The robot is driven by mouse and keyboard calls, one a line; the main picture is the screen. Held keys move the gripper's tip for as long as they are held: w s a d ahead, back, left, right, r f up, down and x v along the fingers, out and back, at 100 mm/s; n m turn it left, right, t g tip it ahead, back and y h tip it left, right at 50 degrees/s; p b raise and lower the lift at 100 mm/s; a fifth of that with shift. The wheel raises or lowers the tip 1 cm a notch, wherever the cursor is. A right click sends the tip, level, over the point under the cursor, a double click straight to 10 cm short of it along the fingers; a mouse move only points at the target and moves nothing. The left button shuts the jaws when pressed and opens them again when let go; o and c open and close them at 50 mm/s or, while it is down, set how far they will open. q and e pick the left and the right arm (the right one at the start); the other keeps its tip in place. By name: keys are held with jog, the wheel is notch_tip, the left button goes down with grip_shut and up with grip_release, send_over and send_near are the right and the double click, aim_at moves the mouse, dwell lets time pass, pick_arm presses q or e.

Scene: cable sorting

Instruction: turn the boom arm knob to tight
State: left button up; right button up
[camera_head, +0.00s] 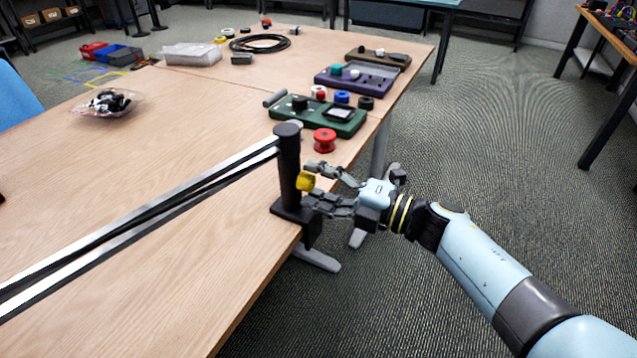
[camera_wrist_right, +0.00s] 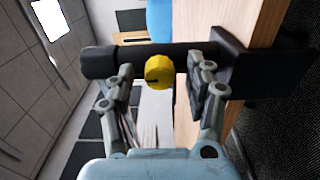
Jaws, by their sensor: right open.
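The boom arm is a pair of pale bars (camera_head: 150,205) running from the left to a black upright post (camera_head: 289,165) clamped at the table edge. A yellow knob (camera_head: 306,181) sits on the post's right side. In the right wrist view the knob (camera_wrist_right: 159,72) has a dark mark on its face and lies between the two fingers. My right gripper (camera_head: 316,185) is open, its fingers on either side of the knob with visible gaps. The post (camera_wrist_right: 150,55) runs crosswise behind it. My left gripper is not in view.
A red spool (camera_head: 324,140) and a green device (camera_head: 322,115) stand behind the post. A purple device (camera_head: 356,79), a black cable coil (camera_head: 260,43) and a clear bin (camera_head: 192,54) are farther back. A bag of dark parts (camera_head: 108,101) lies left. The near table is bare.

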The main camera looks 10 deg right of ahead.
jog(key=v, duration=1.2)
jog(key=s+d+f+m+t+h, duration=0.1)
jog(key=s+d+f+m+h, duration=0.2)
jog(key=s+f+m+h, duration=0.5)
jog(key=s+d+f+m+t+h, duration=0.1)
jog(key=s+d+f+m, duration=0.4)
jog(key=f, duration=0.8)
jog(key=s+d+f+m+g+h, duration=0.2)
jog(key=s+f+m+g+h, duration=0.1)
jog(key=s+f+m, duration=0.2)
jog(key=s+d+f+m+g+h, duration=0.2)
jog(key=s+f+m, duration=0.3)
jog(key=s+f, duration=0.4)
jog(key=s+d+g, duration=0.1)
jog(key=s, duration=0.3)
jog(key=shift+d+h, duration=0.2)
jog(key=shift+h, duration=0.2)
jog(key=s+f+m+g, duration=0.1)
jog(key=s+g, duration=0.1)
jog(key=s, duration=0.2)
jog(key=s+f+m+g, duration=0.1)
jog(key=s+m+g, duration=0.1)
jog(key=s, duration=0.3)
jog(key=s+d+f+m+g, duration=0.1)
jog(key=s+f+m, duration=0.1)
jog(key=s, duration=0.2)
jog(key=shift+s+g+h, duration=0.2)
jog(key=shift+g+h, duration=0.1)
jog(key=shift+g, duration=0.1)
jog(key=shift+c, duration=0.3)
